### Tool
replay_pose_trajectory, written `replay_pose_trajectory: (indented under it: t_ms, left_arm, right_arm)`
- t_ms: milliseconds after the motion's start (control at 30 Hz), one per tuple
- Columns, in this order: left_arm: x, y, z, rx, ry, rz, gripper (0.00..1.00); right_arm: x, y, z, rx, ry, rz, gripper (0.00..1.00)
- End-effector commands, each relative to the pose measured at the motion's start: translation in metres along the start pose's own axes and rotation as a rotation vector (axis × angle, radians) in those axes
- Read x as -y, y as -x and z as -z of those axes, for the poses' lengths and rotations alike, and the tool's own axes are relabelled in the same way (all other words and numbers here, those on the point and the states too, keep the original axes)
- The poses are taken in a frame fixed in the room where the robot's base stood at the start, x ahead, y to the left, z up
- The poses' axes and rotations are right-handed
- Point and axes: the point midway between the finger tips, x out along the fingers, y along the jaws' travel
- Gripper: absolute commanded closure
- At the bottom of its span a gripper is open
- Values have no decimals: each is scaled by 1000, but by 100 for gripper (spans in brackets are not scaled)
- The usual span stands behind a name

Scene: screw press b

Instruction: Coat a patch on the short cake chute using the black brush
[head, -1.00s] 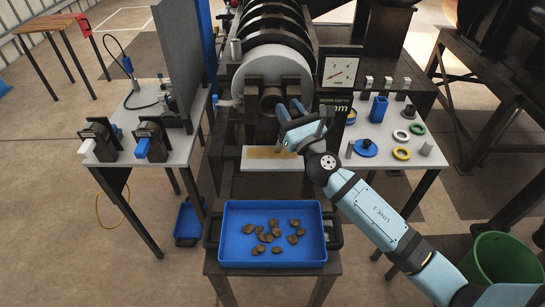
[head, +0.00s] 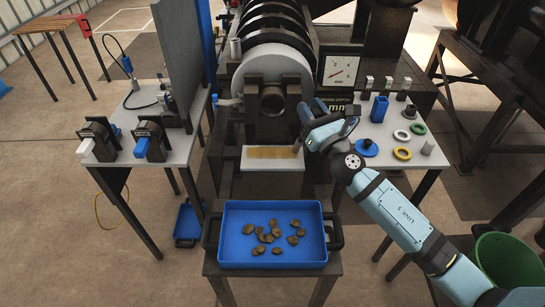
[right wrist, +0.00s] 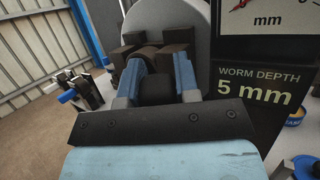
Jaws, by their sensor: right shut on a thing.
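The short cake chute (head: 255,165) is a pale plate below the press mouth in the head view. A tan coated-looking strip (head: 272,152) runs along its upper part. My right gripper (head: 312,116) is over the chute's right end, shut on the black brush. In the right wrist view the brush's dark handle (right wrist: 155,92) sits between the two blue fingers (right wrist: 158,78). In the head view a small pale tip (head: 297,147) shows below the gripper at the strip's right end. I cannot tell whether it touches. My left gripper is not in view.
A blue tray (head: 230,258) of dark cakes stands in front. The depth sign (right wrist: 262,85) and dial (head: 340,70) stand close to the gripper's right.

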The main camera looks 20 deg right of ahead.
Motion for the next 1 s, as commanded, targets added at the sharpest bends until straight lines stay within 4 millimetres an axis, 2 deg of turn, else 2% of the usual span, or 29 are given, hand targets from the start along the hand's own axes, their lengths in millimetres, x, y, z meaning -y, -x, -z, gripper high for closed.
replay_pose_trajectory:
  t_ms: [100,433,800,1000]
  left_arm:
    - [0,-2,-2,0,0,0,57]
    - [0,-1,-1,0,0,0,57]
    - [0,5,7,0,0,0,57]
    - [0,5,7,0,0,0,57]
  right_arm:
    - [6,4,0,0,2,-1,94]
    - [3,2,0,-1,-1,0,94]
    - [-29,-16,4,-1,-2,-1,94]
    - [-34,-18,6,-1,0,0,94]
